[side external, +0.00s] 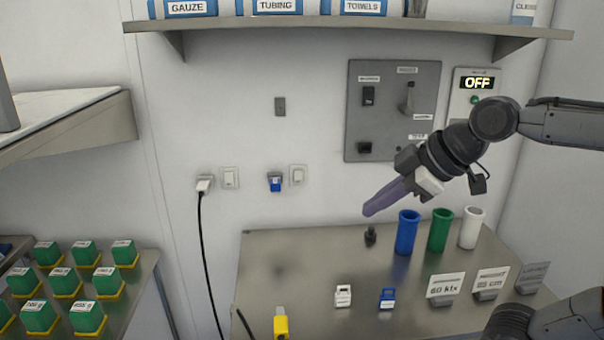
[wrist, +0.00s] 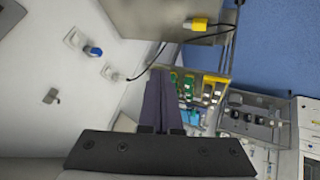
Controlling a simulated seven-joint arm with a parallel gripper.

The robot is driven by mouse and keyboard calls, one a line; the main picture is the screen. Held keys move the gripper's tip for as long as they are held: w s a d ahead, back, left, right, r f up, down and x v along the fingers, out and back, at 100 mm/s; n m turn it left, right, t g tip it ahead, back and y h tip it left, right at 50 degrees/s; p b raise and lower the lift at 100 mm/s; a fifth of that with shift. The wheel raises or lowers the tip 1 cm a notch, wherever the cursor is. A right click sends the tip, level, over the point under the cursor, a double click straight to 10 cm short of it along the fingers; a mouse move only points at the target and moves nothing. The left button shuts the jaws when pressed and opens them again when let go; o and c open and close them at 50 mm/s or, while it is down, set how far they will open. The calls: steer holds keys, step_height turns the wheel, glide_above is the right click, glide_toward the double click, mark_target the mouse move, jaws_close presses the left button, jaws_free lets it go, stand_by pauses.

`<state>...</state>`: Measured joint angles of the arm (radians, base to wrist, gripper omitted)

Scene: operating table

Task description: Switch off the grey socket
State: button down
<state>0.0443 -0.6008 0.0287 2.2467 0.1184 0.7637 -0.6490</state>
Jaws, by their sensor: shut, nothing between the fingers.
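A small grey wall fitting (side external: 280,107) sits alone high on the white wall; it also shows at the left of the wrist view (wrist: 50,96). Below it a blue plug (side external: 275,182) sits in a wall outlet beside a white rocker switch (side external: 298,175). Further left a white plug (side external: 204,184) with a black cable sits beside another white switch (side external: 229,178). I cannot tell for sure which fitting is the grey socket. My gripper (side external: 368,211) is shut and empty, with purple fingers pointing down-left above the table, right of the outlets and apart from them.
A grey panel (side external: 357,130) with switches and a box reading OFF (side external: 477,84) are on the wall behind my arm. Blue (side external: 407,232), green (side external: 440,230) and white (side external: 472,228) cups stand on the metal table (side external: 262,255). A shelf (side external: 340,24) overhangs above.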

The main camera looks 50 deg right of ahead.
steer(key=w+d+r+n, duration=0.1)
steer(key=w+d, duration=0.2)
steer(key=w, duration=0.3)
steer(key=w+d+r+n+h, duration=0.1)
steer(key=w+d, duration=0.1)
steer(key=w, duration=0.4)
steer(key=w+d+r+n, duration=0.1)
steer(key=w+d, duration=0.2)
steer(key=w, duration=0.3)
steer(key=w+d+f+m, duration=0.1)
steer(key=w+d+f, duration=0.4)
steer(key=d+f, duration=0.2)
steer(key=shift+w+d+m+h, duration=0.3)
steer(key=shift+w+d, duration=0.05)
steer(key=shift+d, duration=0.5)
steer(key=shift+f, duration=0.2)
glide_toward(298, 177)
steer(key=x, duration=0.6)
steer(key=shift+a, duration=0.45)
